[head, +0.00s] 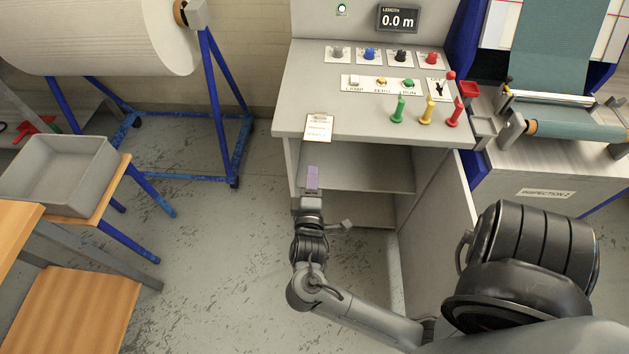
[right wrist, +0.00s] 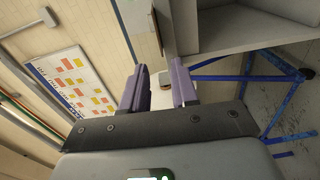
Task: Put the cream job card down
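The cream job card (head: 319,128) lies at the front left corner of the grey console top (head: 290,118) in the head view, with a brown clip at its far end. My right gripper (head: 312,178) has purple fingers and is just in front of that edge, below and apart from the card. In the right wrist view the fingers of this gripper (right wrist: 160,88) stand apart with a gap and nothing held between them. My left gripper is out of view.
Coloured knobs, buttons and green, yellow and red levers (head: 427,110) stand on the console to the right. Open shelves (head: 370,178) lie below its top. A grey tray (head: 58,172) is at left. A fabric roll on a blue frame (head: 222,100) stands behind.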

